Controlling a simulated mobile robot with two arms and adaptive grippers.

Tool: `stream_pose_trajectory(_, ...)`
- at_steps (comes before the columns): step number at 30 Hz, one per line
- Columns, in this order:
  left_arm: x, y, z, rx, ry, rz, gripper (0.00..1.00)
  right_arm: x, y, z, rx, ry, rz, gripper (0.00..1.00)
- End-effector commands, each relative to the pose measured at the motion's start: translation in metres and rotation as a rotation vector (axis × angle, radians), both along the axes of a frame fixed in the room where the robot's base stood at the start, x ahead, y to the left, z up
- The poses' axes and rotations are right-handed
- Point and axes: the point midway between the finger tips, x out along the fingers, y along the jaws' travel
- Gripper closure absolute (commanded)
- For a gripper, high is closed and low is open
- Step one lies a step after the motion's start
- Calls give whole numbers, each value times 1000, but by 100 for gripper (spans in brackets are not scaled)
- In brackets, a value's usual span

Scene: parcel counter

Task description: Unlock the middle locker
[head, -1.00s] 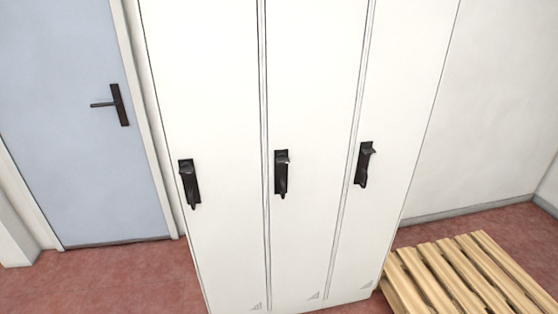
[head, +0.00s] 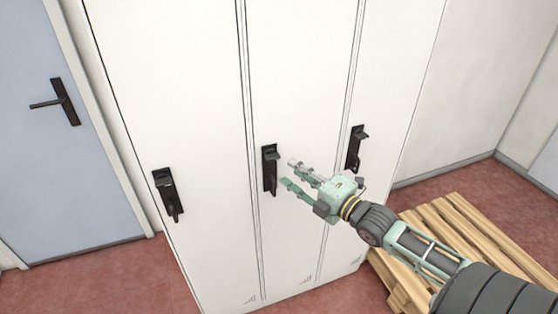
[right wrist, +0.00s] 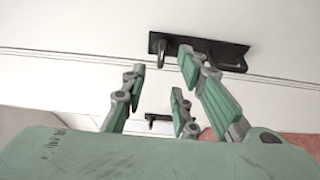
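The middle locker (head: 293,75) is a tall white door with a black latch handle (head: 270,170) in the head view. My right gripper (head: 288,173) is open and empty, its green fingers pointing left toward that latch, just to its right; I cannot tell whether they touch it. In the right wrist view, the gripper's fingers (right wrist: 160,85) are spread apart, and a black latch (right wrist: 203,52) lies just beyond them on the white front. A second, smaller dark latch (right wrist: 158,118) shows between the fingers. My left gripper is not in view.
The left locker's latch (head: 168,195) and the right locker's latch (head: 356,149) flank the middle one. A wooden pallet (head: 455,225) lies on the red floor at right, below my arm. A blue door (head: 55,160) stands at left.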

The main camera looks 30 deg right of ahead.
Motion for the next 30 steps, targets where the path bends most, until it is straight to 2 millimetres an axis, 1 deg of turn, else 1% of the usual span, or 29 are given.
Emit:
stream_pose_trajectory(9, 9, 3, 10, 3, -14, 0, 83, 41, 6, 2, 2, -1, -2, 73)
stream_pose_trajectory(15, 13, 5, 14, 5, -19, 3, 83, 62, 9, 0, 3, 1, -2, 73)
stream_pose_trajectory(21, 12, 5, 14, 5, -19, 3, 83, 70, 11, -1, 2, 2, -2, 73)
stream_pose_trajectory(28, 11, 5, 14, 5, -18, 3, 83, 70, 11, -1, 2, 3, -2, 73)
stream_pose_trajectory(29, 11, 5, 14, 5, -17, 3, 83, 70, 11, -1, 2, 3, -2, 74)
stream_pose_trajectory(30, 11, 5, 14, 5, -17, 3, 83, 70, 11, -1, 2, 3, -2, 77)
